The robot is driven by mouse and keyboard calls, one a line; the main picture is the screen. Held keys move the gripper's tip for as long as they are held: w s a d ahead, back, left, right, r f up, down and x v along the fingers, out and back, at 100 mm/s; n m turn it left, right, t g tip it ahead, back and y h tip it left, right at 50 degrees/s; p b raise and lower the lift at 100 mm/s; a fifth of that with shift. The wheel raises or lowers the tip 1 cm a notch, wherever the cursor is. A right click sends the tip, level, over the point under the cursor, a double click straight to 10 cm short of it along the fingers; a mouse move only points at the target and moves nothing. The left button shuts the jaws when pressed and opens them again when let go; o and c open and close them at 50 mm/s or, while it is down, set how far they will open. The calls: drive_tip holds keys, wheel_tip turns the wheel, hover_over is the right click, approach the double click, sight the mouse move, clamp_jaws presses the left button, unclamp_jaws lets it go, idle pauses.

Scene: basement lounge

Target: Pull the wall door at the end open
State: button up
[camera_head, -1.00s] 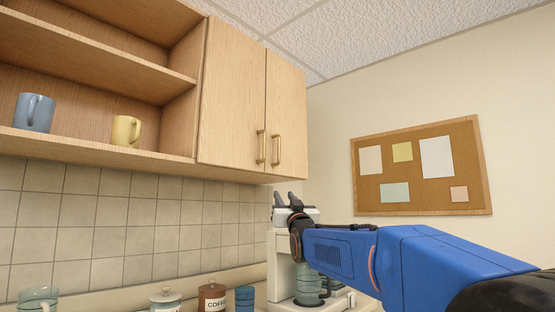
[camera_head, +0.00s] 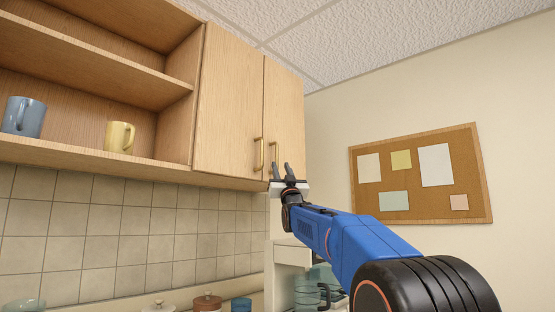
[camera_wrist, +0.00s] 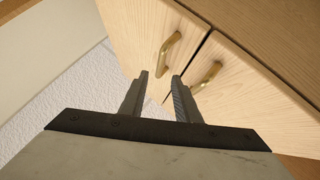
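The end wall door (camera_head: 284,110) is the right one of two light wooden cabinet doors and looks shut. Its brass bar handle (camera_head: 276,148) is near its lower left edge, its lower part overlapped by my gripper. In the wrist view, which looks upside down, that door (camera_wrist: 136,35) is on the left, with its handle (camera_wrist: 170,54) just beyond the fingertips. My gripper (camera_head: 281,166) is open and empty, pointing up near the door's lower edge. In the wrist view the gap between my fingertips (camera_wrist: 160,75) is clear, and neither finger visibly touches the handle.
The neighbouring door (camera_head: 228,105) is shut, its handle (camera_head: 258,153) close to the end one. Open shelves at left hold a blue mug (camera_head: 24,117) and a yellow mug (camera_head: 119,137). A coffee machine (camera_head: 290,256) stands below my arm. A corkboard (camera_head: 420,178) hangs on the right wall.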

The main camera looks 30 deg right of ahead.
sight(277, 157)
drive_tip(key=shift+x, duration=3.75)
clamp_jaws()
